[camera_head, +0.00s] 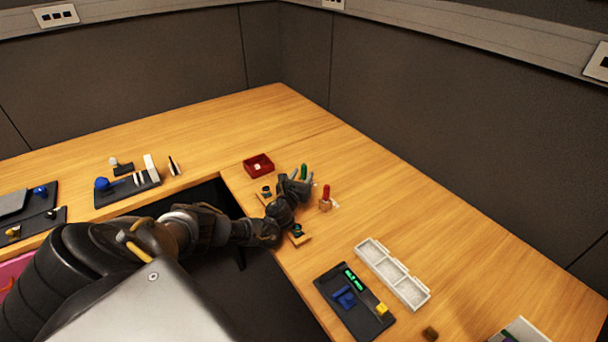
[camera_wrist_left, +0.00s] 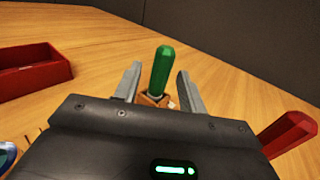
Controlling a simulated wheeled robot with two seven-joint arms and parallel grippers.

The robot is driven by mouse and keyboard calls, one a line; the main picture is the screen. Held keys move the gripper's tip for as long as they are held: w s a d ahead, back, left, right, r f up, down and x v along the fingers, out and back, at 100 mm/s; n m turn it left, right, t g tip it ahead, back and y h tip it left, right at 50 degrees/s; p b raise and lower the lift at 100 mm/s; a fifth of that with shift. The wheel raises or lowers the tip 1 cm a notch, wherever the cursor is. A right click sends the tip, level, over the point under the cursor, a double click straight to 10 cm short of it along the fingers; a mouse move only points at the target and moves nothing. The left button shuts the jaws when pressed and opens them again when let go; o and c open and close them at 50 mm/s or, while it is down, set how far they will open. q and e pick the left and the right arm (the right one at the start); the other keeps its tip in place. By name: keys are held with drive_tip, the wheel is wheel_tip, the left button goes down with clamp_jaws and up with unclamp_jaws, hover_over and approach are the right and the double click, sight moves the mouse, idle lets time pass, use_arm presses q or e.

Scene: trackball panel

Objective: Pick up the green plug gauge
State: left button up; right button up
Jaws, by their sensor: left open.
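The green plug gauge (camera_head: 304,171) stands upright on the desk, just beyond my left gripper (camera_head: 298,179) in the head view. In the left wrist view the green plug gauge (camera_wrist_left: 162,72) rises between the two grey fingers of my left gripper (camera_wrist_left: 155,82), with its lower end at a small wooden-coloured block (camera_wrist_left: 150,100). The fingers are open with a gap on each side of the gauge. The gauge's lowest part is hidden behind the gripper body. My right gripper is not in view.
A red-handled gauge (camera_head: 326,192) stands close to the right, and it also shows in the left wrist view (camera_wrist_left: 290,132). A red open box (camera_head: 258,165) lies to the left. A white compartment tray (camera_head: 392,273) and a dark panel (camera_head: 353,303) lie nearer. The desk behind is clear.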

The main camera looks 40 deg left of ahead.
use_arm(q)
drive_tip(key=shift+x, duration=1.1)
drive_tip(key=shift+s, duration=0.1)
clamp_jaws()
